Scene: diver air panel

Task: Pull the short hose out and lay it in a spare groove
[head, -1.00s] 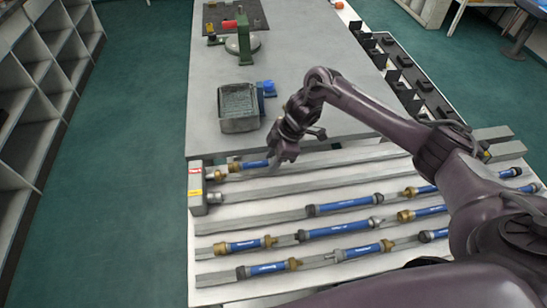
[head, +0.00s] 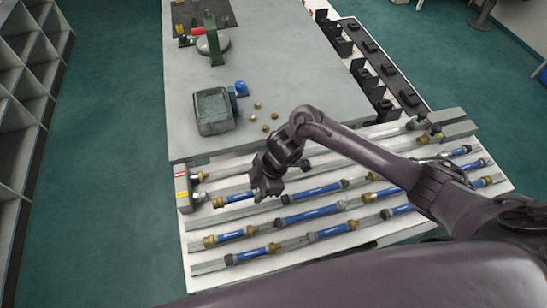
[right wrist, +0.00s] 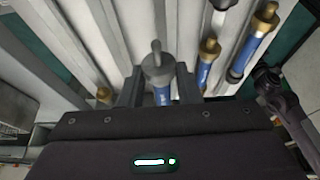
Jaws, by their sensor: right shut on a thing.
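The short hose (head: 237,198) is blue with a brass end (head: 218,202) pointing left. My right gripper (head: 268,186) is shut on its right part. In the right wrist view the hose's grey end (right wrist: 157,66) stands between the two fingers (right wrist: 157,88). The brass end is apart from the port block (head: 183,189), close to its lower grey port. Whether the hose touches the rack is hard to tell. The grooved rack (head: 195,247) holds several other blue hoses, such as one at the front left (head: 230,236). My left gripper is out of view.
A grey bin (head: 212,111) and several small brass pieces (head: 265,128) sit on the grey table behind the rack. A green press-like stand (head: 213,42) is farther back. Black holders (head: 385,75) line the right side. Shelves (head: 30,80) stand at the left.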

